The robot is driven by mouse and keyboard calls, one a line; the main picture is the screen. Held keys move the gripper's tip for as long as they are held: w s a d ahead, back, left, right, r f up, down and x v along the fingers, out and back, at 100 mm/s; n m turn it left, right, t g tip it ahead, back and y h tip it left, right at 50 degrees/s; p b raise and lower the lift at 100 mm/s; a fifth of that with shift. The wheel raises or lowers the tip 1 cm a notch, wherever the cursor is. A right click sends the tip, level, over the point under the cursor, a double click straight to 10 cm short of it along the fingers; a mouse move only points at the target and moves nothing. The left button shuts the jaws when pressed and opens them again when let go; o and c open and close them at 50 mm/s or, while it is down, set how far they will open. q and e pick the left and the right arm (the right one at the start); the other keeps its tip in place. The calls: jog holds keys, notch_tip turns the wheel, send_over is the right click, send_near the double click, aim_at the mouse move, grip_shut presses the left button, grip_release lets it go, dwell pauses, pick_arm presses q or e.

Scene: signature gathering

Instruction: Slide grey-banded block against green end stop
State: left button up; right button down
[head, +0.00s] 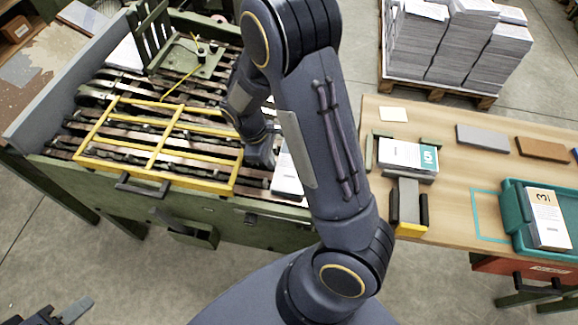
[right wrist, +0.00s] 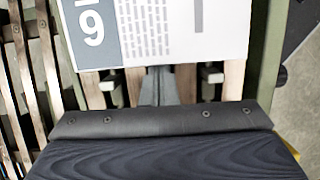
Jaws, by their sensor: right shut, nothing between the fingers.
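The grey-banded block, white with a grey band marked 9, fills the top of the right wrist view (right wrist: 165,30). In the head view its white top (head: 287,177) lies on the machine's right end, partly hidden by my right arm. My right gripper (right wrist: 158,88) is shut and empty, its tip at the block's near edge; I cannot tell whether they touch. In the head view its fingertips are hidden. A green rail (right wrist: 266,60) runs at the right in the wrist view; I cannot tell whether it is the end stop. My left gripper (head: 66,312) shows only partly at the bottom left.
The green machine (head: 110,195) has slatted rails and a yellow frame (head: 155,140) left of my right arm. The wooden table (head: 455,200) at right holds a teal-banded block (head: 408,158), grey and brown slabs, and a teal tray (head: 510,215). Paper stacks (head: 450,45) stand behind.

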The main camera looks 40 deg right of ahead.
jog(key=shift+s+d, duration=0.9)
jog(key=shift+s, duration=0.2)
jog(key=shift+w+a, duration=0.1)
jog(key=shift+w, duration=0.05)
jog(key=shift+w+a, duration=0.35)
jog(key=shift+w, duration=0.1)
jog(key=shift+r, duration=0.15)
notch_tip(320, 180, up, 7)
jog(key=p, duration=0.6)
